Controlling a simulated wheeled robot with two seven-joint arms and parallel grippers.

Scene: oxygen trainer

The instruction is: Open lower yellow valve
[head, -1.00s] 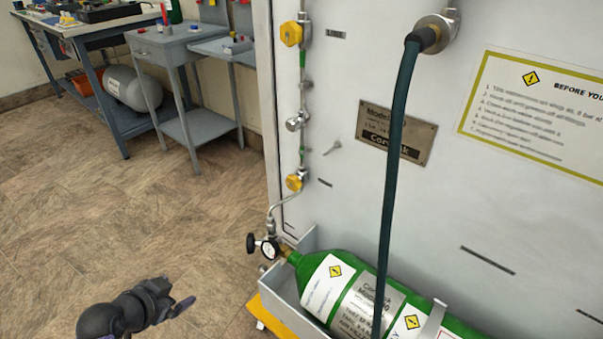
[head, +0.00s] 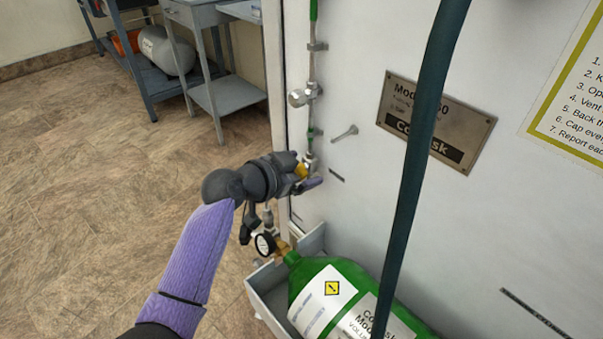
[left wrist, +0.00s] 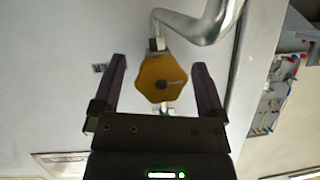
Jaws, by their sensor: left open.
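The lower yellow valve (head: 301,171) is on the pipe at the left edge of the grey panel, mostly hidden behind my left gripper in the head view. In the left wrist view its yellow knob (left wrist: 162,78) sits between the two fingers, with a gap visible on each side. My left gripper (head: 309,176) is open around the knob; its fingers also show in the left wrist view (left wrist: 160,85). My right gripper is in neither view.
A green gas cylinder (head: 335,270) lies in a grey tray (head: 268,305) below the valve, with a pressure gauge (head: 265,244) at its neck. A dark hose (head: 421,140) hangs in front of the panel. A metal peg (head: 345,133) sticks out nearby.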

